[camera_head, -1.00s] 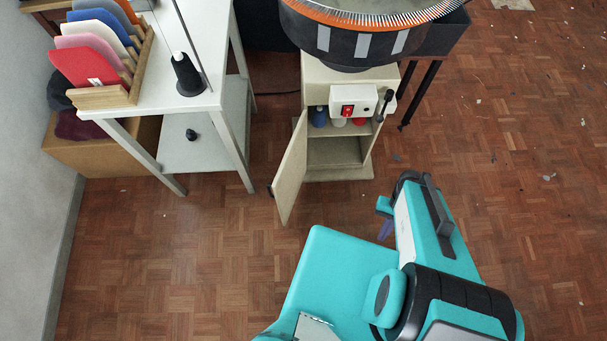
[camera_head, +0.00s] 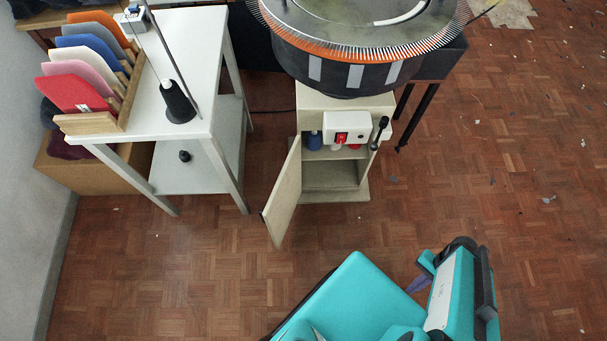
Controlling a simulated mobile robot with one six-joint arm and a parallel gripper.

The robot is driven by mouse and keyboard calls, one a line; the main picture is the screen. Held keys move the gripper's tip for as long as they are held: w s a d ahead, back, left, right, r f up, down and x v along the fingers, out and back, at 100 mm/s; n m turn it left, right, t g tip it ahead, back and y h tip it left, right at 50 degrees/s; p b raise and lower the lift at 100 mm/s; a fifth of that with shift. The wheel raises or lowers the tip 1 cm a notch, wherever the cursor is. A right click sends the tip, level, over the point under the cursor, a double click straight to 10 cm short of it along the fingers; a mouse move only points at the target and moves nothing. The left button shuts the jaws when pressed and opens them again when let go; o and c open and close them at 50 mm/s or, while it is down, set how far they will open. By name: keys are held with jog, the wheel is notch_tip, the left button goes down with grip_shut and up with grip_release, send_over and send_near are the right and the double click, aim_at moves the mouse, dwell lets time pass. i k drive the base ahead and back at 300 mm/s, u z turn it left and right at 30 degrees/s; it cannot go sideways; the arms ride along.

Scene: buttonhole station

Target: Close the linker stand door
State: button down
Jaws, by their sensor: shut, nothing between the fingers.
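The linker stand (camera_head: 333,199) is a beige cabinet below a large round dial with an orange rim. Its door (camera_head: 284,196) stands open, swung out to the left and toward me, with a dark piece at its outer edge. The open inside shows a shelf with a blue cone (camera_head: 312,140) and red and white things, partly hidden by a control box. My gripper (camera_head: 418,285) shows only in part as a small teal and purple tip beside my teal arm, at the lower right. It is shut and empty, apart from the door and to its right.
A white table (camera_head: 205,60) stands at left with a wooden rack (camera_head: 90,122) of coloured pieces and a black cone (camera_head: 177,103). A control box (camera_head: 345,128) with a red switch and a black lever (camera_head: 379,133) juts from the stand's front. Parquet floor before the door is clear.

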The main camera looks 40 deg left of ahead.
aim_at(277, 215)
jog(key=u, duration=0.4)
jog(key=k, duration=0.15)
jog(key=z, duration=1.85)
jog(key=k, duration=1.7)
jog(key=u, duration=1.35)
